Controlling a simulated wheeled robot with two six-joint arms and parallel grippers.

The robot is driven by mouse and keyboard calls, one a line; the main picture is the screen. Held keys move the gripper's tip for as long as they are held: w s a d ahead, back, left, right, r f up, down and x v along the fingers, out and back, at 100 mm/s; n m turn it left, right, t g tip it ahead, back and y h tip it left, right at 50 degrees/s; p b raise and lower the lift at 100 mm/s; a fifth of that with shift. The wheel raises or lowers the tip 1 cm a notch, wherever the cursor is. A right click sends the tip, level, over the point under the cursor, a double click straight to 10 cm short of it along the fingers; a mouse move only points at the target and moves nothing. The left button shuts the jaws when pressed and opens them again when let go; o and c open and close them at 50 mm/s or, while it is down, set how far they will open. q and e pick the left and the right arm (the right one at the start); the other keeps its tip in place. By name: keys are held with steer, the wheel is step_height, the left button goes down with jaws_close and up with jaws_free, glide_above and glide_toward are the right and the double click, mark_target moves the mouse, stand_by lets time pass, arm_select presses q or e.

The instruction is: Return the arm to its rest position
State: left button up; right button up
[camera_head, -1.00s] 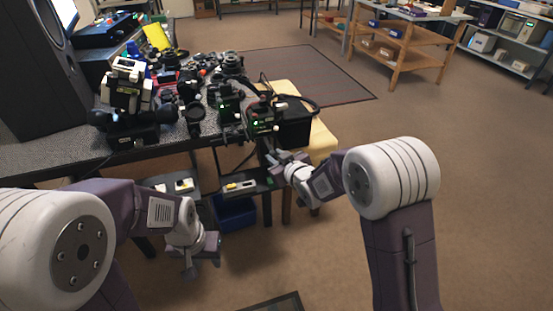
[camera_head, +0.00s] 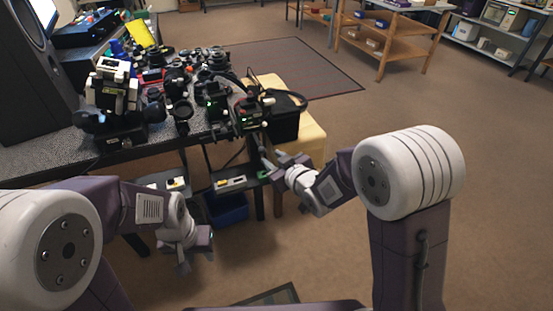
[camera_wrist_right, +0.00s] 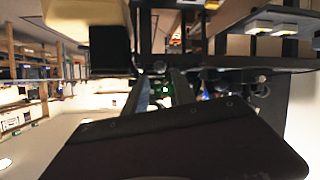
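My right arm comes in from the right in the head view. Its gripper (camera_head: 264,164) is beside the table's front right corner, below the small device with green lights (camera_head: 250,112). In the right wrist view, the two fingers of this gripper (camera_wrist_right: 163,90) stand apart with a gap between them, and I see nothing held. My left gripper (camera_head: 186,263) hangs low at the left, in front of the table and below its top. Its fingers are too small to judge.
The dark table (camera_head: 40,162) carries a microscope-like device (camera_head: 112,100) and several lens parts. A blue bin (camera_head: 228,208) is underneath. Open floor (camera_head: 490,190) lies to the right.

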steer(key=v, duration=0.2)
steer(key=shift+s+d+r, duration=0.15)
steer(key=shift+s, duration=0.2)
